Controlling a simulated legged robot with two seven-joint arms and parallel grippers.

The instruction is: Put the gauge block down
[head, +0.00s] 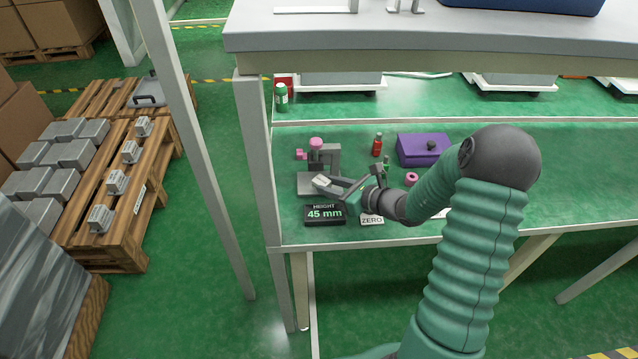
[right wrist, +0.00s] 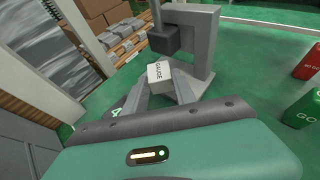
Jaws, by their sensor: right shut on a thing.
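The gauge block (right wrist: 157,72) is a small pale block marked "GAUGE" in the right wrist view. It also shows in the head view (head: 321,181). My right gripper (head: 332,186) is shut on it, with the fingers seen low in the right wrist view (right wrist: 158,90). The block is at the grey height stand (head: 333,160), over or on its base and below its dark measuring head (right wrist: 166,40). I cannot tell whether the block touches the base. My left gripper is not in view.
A black sign (head: 325,214) reads "HEIGHT 45 mm"; a white "ZERO" label (head: 372,220) lies beside it. A shelf (head: 420,38) overhangs behind. The bench's right side is clear.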

